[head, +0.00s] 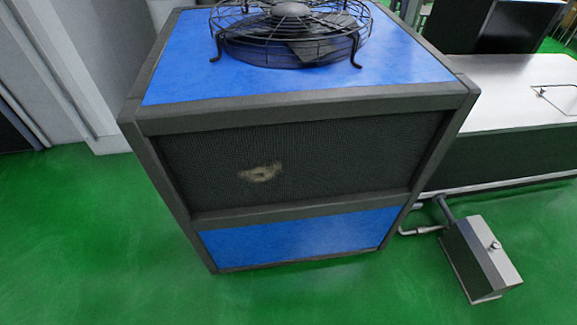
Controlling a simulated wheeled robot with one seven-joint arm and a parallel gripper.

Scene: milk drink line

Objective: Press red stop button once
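No red stop button shows in the head view. My gripper and arm are not in view either. The view is filled mostly by a large blue and dark grey machine housing (290,245). A round black fan guard (290,25) sits on its blue top. Its front has a dark mesh panel (350,150) with a pale brownish patch (260,173) on it.
A small grey metal box (482,258) with a knob stands on the floor at the right, joined to a pipe. A long metal-topped unit (515,95) lies behind it. A grey wall (120,50) stands at the left. The green floor (90,240) is clear at front left.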

